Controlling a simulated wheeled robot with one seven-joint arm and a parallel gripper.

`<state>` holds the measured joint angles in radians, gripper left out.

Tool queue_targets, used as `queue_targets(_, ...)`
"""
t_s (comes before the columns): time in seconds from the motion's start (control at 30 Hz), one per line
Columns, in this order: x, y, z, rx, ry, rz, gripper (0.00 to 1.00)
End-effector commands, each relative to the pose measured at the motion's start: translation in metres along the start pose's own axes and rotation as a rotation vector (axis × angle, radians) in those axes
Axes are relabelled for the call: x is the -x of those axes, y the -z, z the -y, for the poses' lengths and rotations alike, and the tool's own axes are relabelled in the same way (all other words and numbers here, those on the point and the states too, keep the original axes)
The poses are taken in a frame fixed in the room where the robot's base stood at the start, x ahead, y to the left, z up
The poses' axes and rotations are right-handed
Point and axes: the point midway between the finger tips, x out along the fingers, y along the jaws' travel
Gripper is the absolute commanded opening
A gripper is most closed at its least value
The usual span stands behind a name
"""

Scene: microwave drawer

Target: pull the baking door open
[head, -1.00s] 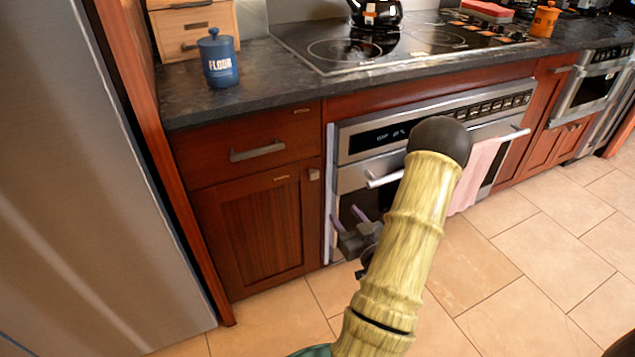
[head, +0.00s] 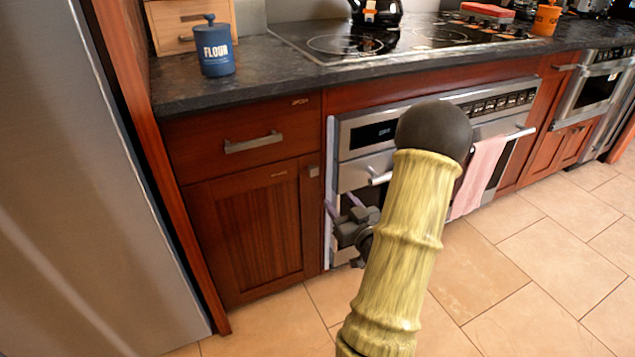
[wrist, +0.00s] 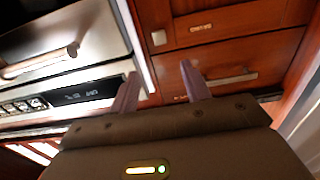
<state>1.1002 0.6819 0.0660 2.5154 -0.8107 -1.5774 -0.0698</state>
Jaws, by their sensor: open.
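The baking door is the steel oven front (head: 352,176) under the cooktop, and it looks shut. Its bar handle (head: 380,178) is partly hidden behind my arm in the head view. In the wrist view the door (wrist: 95,30) and its handle (wrist: 40,62) are at the left. My gripper (head: 343,204) is in front of the oven's left edge, low and left of the handle's visible end. In the wrist view my gripper (wrist: 160,70) has its two fingers apart with nothing between them. The fingers appear clear of the handle.
A pink towel (head: 479,176) hangs on the right part of the handle. A wooden drawer with a metal pull (head: 253,143) and a cabinet door (head: 250,230) are left of the oven. A steel fridge (head: 90,180) stands far left. The tiled floor (head: 510,270) at right is clear.

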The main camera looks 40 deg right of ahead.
Motion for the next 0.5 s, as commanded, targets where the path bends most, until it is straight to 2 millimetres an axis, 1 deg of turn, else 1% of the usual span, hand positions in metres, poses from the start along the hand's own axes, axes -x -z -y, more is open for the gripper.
queue_targets(0.03, -0.011, 0.0, 0.001, 0.002, 0.006, -0.003, 0.47)
queue_targets(0.5, -0.094, 0.0, 0.001, 0.001, 0.003, -0.003, 0.47)
